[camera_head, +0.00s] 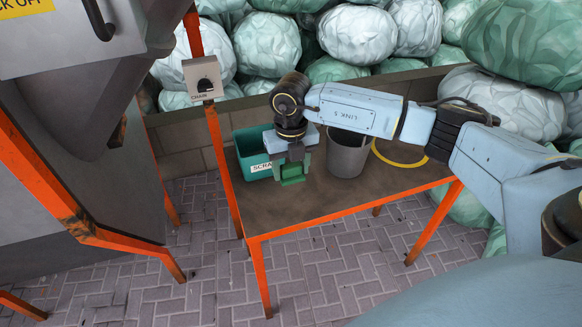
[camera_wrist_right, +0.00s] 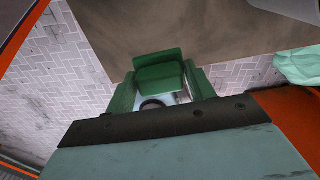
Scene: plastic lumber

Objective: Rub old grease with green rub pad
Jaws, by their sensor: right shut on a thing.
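My right gripper (camera_head: 291,178) points down over the left part of the table, in front of the teal bin. It is shut on the green rub pad (camera_wrist_right: 160,72), which sits between its two green fingers in the right wrist view. In the head view the pad and the fingers are both green and hard to tell apart. Whether the pad touches the tabletop, I cannot tell. No patch is clearly old grease; a dark stain (camera_head: 80,226) shows on the orange frame at the left. My left gripper is not in view.
The brown table (camera_head: 335,205) has orange legs. On it are the teal bin (camera_head: 252,150), a grey bucket (camera_head: 347,155) and a yellow ring (camera_head: 400,163). A switch box (camera_head: 203,78) is on an orange post at left. Wrapped bales (camera_head: 355,35) fill the back.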

